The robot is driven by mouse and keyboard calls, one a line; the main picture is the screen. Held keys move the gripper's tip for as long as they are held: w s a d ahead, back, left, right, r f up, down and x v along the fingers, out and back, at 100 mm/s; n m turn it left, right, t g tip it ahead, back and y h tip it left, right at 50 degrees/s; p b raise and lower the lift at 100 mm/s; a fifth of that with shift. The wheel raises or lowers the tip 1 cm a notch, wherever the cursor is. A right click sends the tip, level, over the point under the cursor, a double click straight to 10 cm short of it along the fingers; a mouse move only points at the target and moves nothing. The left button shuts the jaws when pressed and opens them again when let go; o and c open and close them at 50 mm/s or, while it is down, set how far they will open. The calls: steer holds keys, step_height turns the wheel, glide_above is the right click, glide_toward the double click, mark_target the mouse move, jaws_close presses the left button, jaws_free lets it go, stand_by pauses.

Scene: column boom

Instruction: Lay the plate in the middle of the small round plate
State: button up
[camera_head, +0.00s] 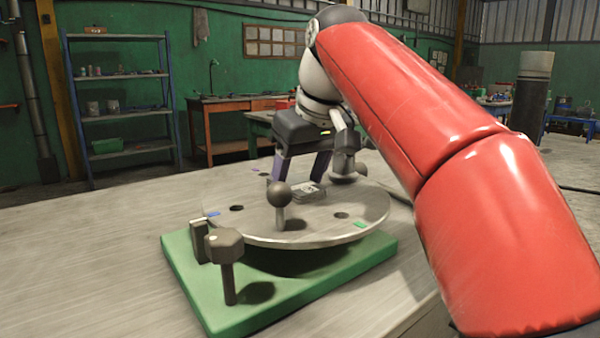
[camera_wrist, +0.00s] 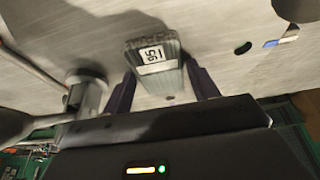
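A small grey ribbed plate (camera_head: 309,193) with a white label lies on the round metal disc (camera_head: 330,229), a little behind its middle. The plate also shows in the wrist view (camera_wrist: 153,78), its label reading 95. My gripper (camera_head: 303,179) is just above the plate, its two purple fingers spread. In the wrist view the fingers (camera_wrist: 162,88) stand on either side of the plate's near end, with a gap visible on the right. The left gap is too small to judge.
A ball-topped post (camera_head: 279,195) stands at the front of the disc. A dark hex-headed post (camera_head: 225,246) rises from the green base (camera_head: 195,275). A grey knob (camera_head: 345,150) is close to the right of my gripper. The tabletop (camera_head: 90,260) at left is clear.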

steer(key=o, duration=0.3)
steer(key=shift+f, duration=0.1)
